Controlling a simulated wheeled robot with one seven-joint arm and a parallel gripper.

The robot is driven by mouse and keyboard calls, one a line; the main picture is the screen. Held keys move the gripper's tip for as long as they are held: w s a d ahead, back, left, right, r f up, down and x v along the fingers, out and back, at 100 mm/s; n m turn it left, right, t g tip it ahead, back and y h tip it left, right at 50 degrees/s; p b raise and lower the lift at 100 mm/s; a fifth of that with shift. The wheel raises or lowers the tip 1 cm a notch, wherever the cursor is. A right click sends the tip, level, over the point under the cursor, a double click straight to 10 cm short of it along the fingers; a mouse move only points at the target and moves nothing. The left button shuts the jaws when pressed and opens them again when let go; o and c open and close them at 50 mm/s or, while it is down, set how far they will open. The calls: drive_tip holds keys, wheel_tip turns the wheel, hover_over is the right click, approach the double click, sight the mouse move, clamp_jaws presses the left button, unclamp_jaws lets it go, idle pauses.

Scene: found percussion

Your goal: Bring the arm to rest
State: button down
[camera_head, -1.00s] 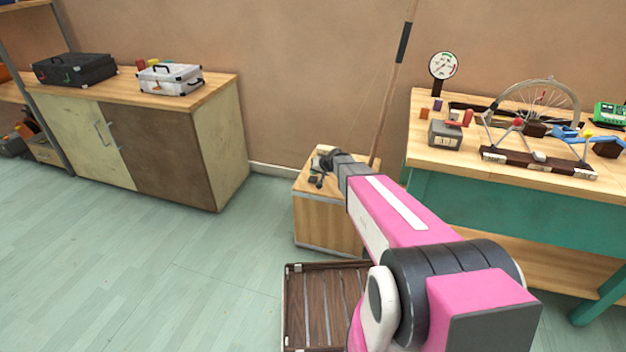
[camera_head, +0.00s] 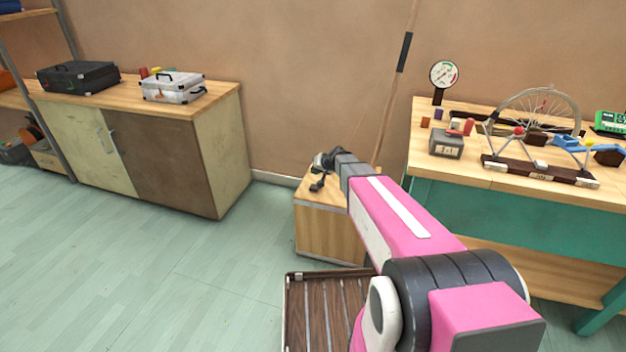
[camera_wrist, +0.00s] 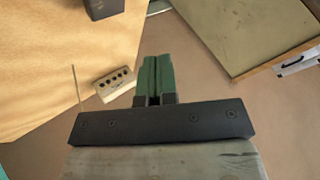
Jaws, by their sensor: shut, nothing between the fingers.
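My arm, pink with dark joints, reaches forward from the lower right in the head view. My gripper (camera_head: 317,187) is at its far end, in front of a small wooden box-shaped cabinet (camera_head: 330,232); I cannot tell the gap between them. In the wrist view my gripper (camera_wrist: 157,57) shows two green fingers pressed together, with nothing between them.
A teal workbench (camera_head: 480,215) with a bicycle wheel rig and dial gauge stands right. A low cabinet (camera_head: 160,150) with two cases stands left. A pole (camera_head: 400,75) leans against the wall. Open floor lies left.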

drive_tip(key=s+d+r+g+h, duration=0.1)
drive_tip(key=s+d, duration=0.3)
drive_tip(key=s, duration=0.6)
drive_tip(key=s+d+r+g+h, duration=0.1)
drive_tip(key=s+d+g+h, duration=0.2)
drive_tip(key=s, duration=0.7)
drive_tip(key=s+d+r+g+h, duration=0.1)
drive_tip(key=s+d, duration=0.3)
drive_tip(key=s, duration=0.7)
drive_tip(key=shift+d+r+g+h, duration=0.35)
drive_tip(key=shift+d+g+h, duration=0.05)
drive_tip(key=shift+g+h, duration=0.4)
